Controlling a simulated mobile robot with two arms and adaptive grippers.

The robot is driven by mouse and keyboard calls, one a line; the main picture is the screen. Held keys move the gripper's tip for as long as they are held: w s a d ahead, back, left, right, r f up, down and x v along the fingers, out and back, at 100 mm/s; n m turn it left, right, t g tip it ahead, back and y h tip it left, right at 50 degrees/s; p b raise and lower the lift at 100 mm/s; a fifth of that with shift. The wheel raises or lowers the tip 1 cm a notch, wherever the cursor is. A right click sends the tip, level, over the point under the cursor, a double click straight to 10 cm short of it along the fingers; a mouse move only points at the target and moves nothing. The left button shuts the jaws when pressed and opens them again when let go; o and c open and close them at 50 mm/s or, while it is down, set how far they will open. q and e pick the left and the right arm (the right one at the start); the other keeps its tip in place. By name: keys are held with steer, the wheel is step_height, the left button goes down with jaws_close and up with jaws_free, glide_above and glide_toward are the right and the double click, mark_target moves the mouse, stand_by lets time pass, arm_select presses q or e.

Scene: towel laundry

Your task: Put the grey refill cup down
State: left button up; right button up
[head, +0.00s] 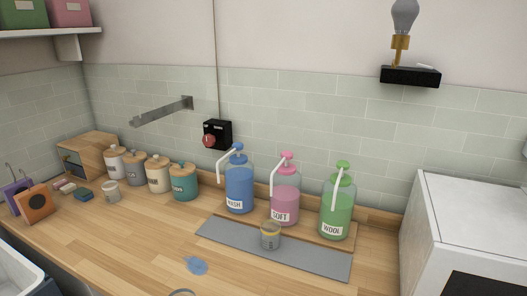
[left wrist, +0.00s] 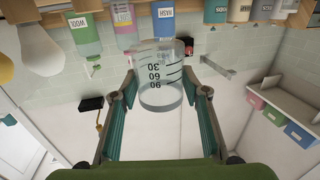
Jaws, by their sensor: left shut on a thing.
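My left gripper (left wrist: 160,82) is shut on a clear greyish cup (left wrist: 160,97) with dark marks 30, 60 and 90. The cup sits between the teal-padded fingers. In the head view neither gripper shows. A thin grey-blue curved rim (head: 182,293) shows at that view's bottom edge; I cannot tell whether it is the held cup. A second small cup with a yellowish band (head: 270,236) stands on the grey mat (head: 318,262).
WASH (head: 240,188), SOFT (head: 285,196) and WOOL (head: 337,211) pump bottles stand behind the mat. A blue spill (head: 196,265) lies on the wooden counter (head: 120,240). Several canisters (head: 158,175) stand at back left. A white appliance (head: 470,215) is at right. Counter left of the spill is clear.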

arm_select(q)
steer(key=s+r+n+y, duration=0.1)
steer(key=s+y, duration=0.1)
steer(key=s, duration=0.4)
steer(key=shift+d+r+n, duration=0.15)
steer(key=shift+r+n, duration=0.15)
steer(key=shift+r, duration=0.05)
steer(key=w, duration=0.2)
steer(key=w+f+m+h, duration=0.1)
steer(key=w, duration=0.1)
steer(key=w+h, duration=0.1)
steer(key=w, duration=0.1)
steer(key=shift+w+a+f+m, duration=0.2)
steer(key=shift+f+m, duration=0.1)
steer(key=shift+w+r, duration=0.1)
steer(key=shift+w, duration=0.25)
